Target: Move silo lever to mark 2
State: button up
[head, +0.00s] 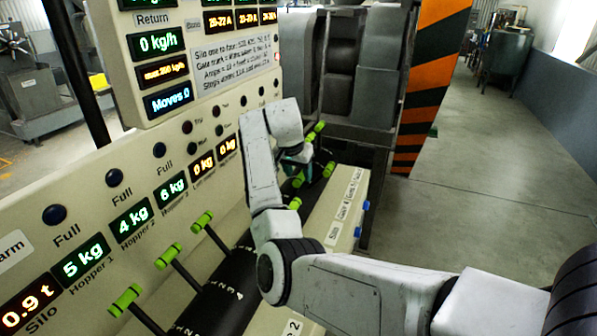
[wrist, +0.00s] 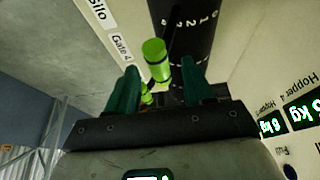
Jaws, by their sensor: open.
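In the head view my gripper (head: 300,156) hangs over the far group of green-tipped levers. In the wrist view my gripper (wrist: 160,67) is open, its two dark green fingers apart. A bright green lever knob (wrist: 156,62) shows between and just beyond the fingertips; I cannot tell if they touch it. A Silo label (wrist: 98,10) and a Gate 4 label (wrist: 122,47) lie to its left, so I cannot tell for certain which lever it is. The Silo label also shows in the head view (head: 333,231). A numbered scale (wrist: 188,18) curves behind the knob; the lever's mark is unclear.
More levers with green knobs (head: 125,300) stand nearer along the cream panel (head: 95,185). Other green knobs (head: 328,169) crowd around my gripper. A dark machine (head: 345,70) and a striped orange-black post (head: 432,75) stand beyond. The floor at right is clear.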

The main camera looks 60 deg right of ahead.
jog(key=shift+x, duration=0.75)
jog(key=shift+s, duration=0.1)
jog(key=shift+c, duration=0.4)
grip_shut()
